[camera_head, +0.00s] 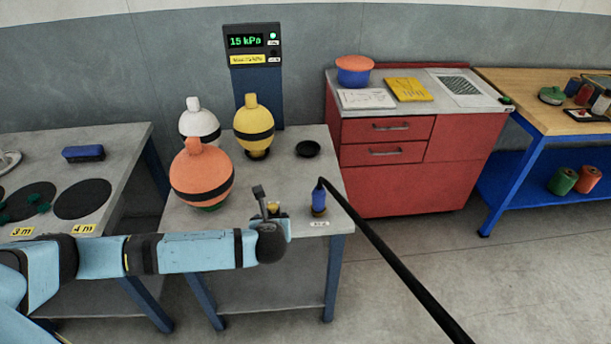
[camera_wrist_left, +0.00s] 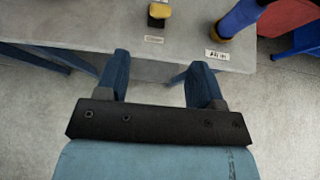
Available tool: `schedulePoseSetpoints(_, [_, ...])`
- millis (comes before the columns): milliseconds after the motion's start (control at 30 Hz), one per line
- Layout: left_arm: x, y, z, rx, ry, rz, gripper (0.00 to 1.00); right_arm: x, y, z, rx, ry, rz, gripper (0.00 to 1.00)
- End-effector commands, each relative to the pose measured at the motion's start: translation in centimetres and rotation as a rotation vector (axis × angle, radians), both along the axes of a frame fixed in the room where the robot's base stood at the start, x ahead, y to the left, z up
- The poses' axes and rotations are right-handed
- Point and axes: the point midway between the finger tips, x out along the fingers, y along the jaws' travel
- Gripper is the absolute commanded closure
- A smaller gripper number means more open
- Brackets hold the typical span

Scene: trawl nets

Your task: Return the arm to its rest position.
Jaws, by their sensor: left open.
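My left arm (camera_head: 190,251) reaches in from the left across the front of the middle grey table (camera_head: 180,218). Its gripper (camera_head: 264,205) is near the table's front edge. In the left wrist view the gripper's two blue fingers (camera_wrist_left: 160,68) are spread apart with nothing between them. Beyond them are a small yellow-topped block (camera_wrist_left: 160,11) and the lower part of a blue air nozzle (camera_wrist_left: 238,18), both apart from the fingers. In the head view the nozzle (camera_head: 319,200) stands upright with a black hose running from it. My right gripper does not show.
Orange (camera_head: 203,178), white (camera_head: 199,123) and yellow (camera_head: 253,127) floats stand on the middle table, with an empty black ring (camera_head: 307,148). A display (camera_head: 252,43) reads 15 kPa. The black hose (camera_head: 395,265) crosses to the lower right. A red cabinet (camera_head: 385,190) stands right.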

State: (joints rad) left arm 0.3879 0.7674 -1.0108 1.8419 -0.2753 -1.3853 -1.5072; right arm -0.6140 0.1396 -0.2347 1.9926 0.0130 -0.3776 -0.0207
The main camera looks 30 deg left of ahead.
Motion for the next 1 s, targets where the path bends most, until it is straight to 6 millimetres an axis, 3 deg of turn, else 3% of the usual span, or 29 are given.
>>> schedulePoseSetpoints(167, [-0.1, -0.3, -0.2, -0.016, 0.000, 0.001, 0.38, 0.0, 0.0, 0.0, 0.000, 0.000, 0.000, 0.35])
schedulePoseSetpoints(267, [-1.1, -2.1, -1.2, -0.120, -0.004, 0.010, 0.38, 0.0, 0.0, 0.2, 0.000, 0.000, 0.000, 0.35])
schedulePoseSetpoints(367, [-3.0, -5.7, -3.0, -0.353, -0.014, 0.050, 0.38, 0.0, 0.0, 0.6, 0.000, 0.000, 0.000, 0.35])
schedulePoseSetpoints(500, [-7.0, -11.6, -5.1, -0.818, -0.029, 0.205, 0.38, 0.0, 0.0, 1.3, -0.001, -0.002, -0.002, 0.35])
schedulePoseSetpoints(700, [-12.7, -16.5, -6.1, -1.456, -0.060, 0.577, 0.38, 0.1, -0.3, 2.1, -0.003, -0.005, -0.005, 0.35])
schedulePoseSetpoints(833, [-16.2, -17.1, -6.2, -1.814, -0.115, 0.881, 0.38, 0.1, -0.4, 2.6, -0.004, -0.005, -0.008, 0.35])
schedulePoseSetpoints(1000, [-20.0, -15.5, -6.1, -2.138, -0.223, 1.216, 0.38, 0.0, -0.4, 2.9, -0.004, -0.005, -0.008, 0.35])
